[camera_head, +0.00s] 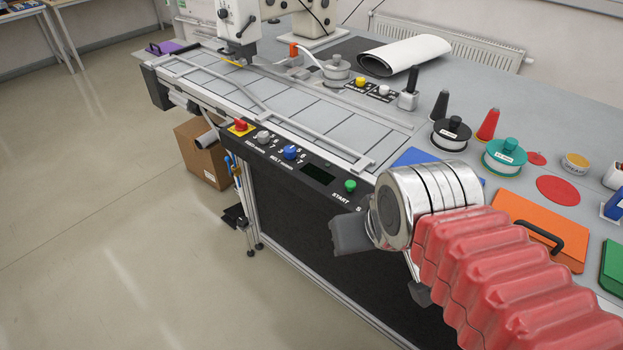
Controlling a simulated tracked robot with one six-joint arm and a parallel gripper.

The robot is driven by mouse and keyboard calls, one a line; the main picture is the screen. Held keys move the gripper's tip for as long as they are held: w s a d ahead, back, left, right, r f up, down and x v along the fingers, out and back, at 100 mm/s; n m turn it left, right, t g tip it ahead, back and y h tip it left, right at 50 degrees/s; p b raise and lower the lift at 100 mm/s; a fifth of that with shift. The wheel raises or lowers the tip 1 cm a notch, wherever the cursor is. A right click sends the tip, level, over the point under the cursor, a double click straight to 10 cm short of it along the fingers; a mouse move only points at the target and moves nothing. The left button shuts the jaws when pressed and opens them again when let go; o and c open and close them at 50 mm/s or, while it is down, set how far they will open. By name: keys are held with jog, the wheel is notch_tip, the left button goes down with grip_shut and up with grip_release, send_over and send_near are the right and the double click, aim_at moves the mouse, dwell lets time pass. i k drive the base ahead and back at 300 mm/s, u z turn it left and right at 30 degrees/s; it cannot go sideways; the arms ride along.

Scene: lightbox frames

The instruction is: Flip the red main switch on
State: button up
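A red knob (240,123) on a yellow plate (242,130) sits at the left end of the machine's dark front control panel. It is the only red control I can see on that panel; its on or off position is too small to read. My gripper (385,262) is at the lower right, in front of the table edge and well right of the red knob. It is mostly hidden behind my metal wrist and red-sleeved arm. Dark grey parts show on both sides, but the fingertips are not clear. I see nothing held.
The panel also carries a grey knob (263,138), a blue knob (290,153), a dark display (317,174) and a green button (350,186). A cardboard box (203,155) stands on the floor beneath the left end. The floor at left is clear.

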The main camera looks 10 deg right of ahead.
aim_at(241, 126)
jog(key=u, duration=1)
jog(key=i, duration=1.35)
jog(key=u, duration=1.15)
